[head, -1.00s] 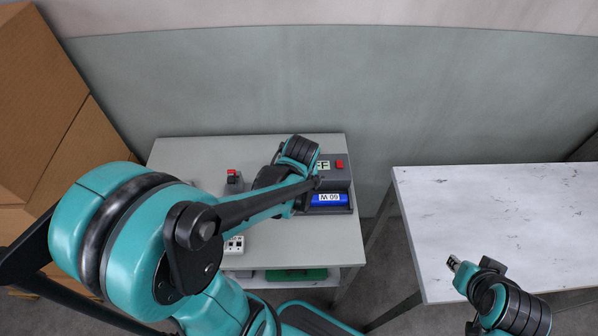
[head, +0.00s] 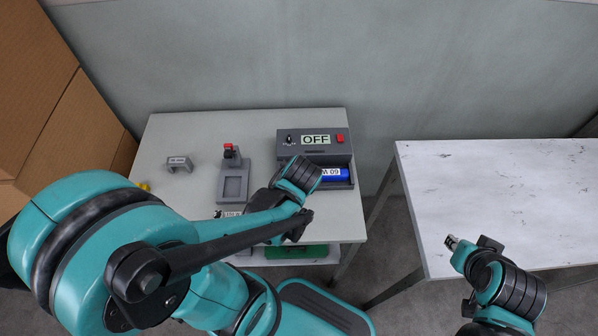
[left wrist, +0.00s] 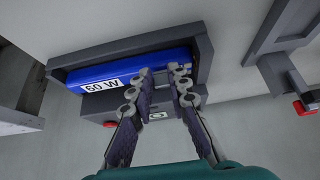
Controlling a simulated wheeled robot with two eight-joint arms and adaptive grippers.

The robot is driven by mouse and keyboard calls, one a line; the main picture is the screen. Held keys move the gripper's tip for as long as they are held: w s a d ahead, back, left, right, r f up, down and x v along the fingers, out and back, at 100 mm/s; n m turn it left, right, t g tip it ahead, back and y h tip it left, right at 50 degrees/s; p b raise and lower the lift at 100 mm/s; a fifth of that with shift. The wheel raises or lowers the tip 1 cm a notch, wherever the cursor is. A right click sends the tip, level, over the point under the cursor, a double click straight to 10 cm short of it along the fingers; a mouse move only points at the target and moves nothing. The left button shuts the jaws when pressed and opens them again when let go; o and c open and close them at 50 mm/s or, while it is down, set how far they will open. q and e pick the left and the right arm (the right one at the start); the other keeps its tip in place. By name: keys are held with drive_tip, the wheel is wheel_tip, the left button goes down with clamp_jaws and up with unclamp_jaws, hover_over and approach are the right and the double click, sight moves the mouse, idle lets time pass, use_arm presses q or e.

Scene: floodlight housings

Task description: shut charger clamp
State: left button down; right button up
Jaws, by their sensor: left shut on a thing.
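The charger (head: 289,141) is a dark grey box at the back right of the small table, with an OFF sign and a red button. A blue battery (head: 333,174) marked 60 W lies in its tray; it also shows in the left wrist view (left wrist: 120,72). My left gripper (left wrist: 166,74) is at the battery, its fingertips over the blue edge, shut on it. In the head view my left wrist hides the tray's left end. No charger clamp can be clearly told apart. My right gripper (head: 451,242) hangs by the right table's front-left corner; its jaws are too small to read.
A grey fixture (head: 235,181) with a red-topped lever (head: 229,149) stands left of the charger. A small grey bracket (head: 180,163) lies farther left. The right table (head: 500,195) is bare. Cardboard boxes (head: 45,110) stand at the left.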

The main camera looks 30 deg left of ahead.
use_arm(q)
drive_tip(key=shift+s+d+f, duration=0.1)
drive_tip(key=shift+s+f, duration=0.05)
drive_tip(key=shift+f, duration=0.3)
drive_tip(key=shift+s, duration=0.1)
drive_tip(key=c, duration=1.4)
unclamp_jaws()
drive_tip(key=shift+c, duration=0.2)
drive_tip(key=v, duration=1.2)
drive_tip(key=d+m+h, duration=0.1)
drive_tip(key=m, duration=0.1)
drive_tip(key=w+d+m+t+h, duration=0.1)
drive_tip(key=m, duration=0.1)
drive_tip(key=r+m+t+h, duration=0.1)
drive_tip(key=m, duration=0.1)
drive_tip(key=shift+w+d, duration=0.35)
drive_tip(key=shift+d, duration=0.05)
